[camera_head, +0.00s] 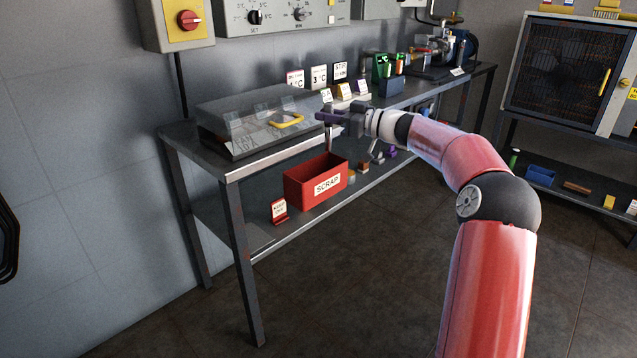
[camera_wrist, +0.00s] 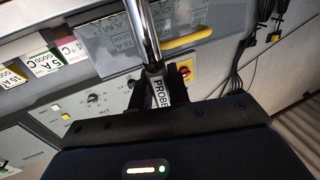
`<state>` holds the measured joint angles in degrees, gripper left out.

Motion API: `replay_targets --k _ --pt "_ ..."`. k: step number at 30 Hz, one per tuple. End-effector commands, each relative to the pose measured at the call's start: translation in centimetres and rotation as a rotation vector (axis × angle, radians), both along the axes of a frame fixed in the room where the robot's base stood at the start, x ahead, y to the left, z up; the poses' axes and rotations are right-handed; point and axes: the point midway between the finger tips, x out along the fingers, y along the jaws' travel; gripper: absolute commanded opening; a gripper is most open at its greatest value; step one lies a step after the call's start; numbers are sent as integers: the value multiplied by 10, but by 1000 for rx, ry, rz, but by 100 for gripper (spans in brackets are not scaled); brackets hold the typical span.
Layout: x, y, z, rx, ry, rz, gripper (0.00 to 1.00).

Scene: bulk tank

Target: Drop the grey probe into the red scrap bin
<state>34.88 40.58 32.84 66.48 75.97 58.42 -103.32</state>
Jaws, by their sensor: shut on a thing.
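The red scrap bin (camera_head: 301,192), labelled SCRAP, stands on the lower shelf of the bench in the head view. Its open top faces up, and I cannot see its floor. My gripper (camera_head: 328,116) is above and slightly right of the bin in the picture, near the bench top's front edge. In the wrist view my gripper (camera_wrist: 168,84) is shut on the grey probe (camera_wrist: 145,35), a shiny rod with a PROBE label between the fingers. The rod runs up out of the wrist picture, so its far end is hidden there.
A clear-lidded case (camera_head: 235,115) with a yellow handle (camera_head: 287,120) sits on the bench top (camera_head: 190,135), close left of my gripper. A small red sign (camera_head: 279,211) stands left of the bin. Small items lie on the shelf to its right. The floor in front is clear.

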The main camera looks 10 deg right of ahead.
Motion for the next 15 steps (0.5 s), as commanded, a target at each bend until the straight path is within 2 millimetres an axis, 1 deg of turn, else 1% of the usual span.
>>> replay_targets --k 1,3,7,11,15 --pt "3 4 -15 2 3 2 0" --pt "6 8 -29 1 2 3 0" --pt "9 11 -43 2 -1 2 0" --pt "10 12 -53 1 -1 3 0" --pt "10 12 -68 1 -1 2 0"
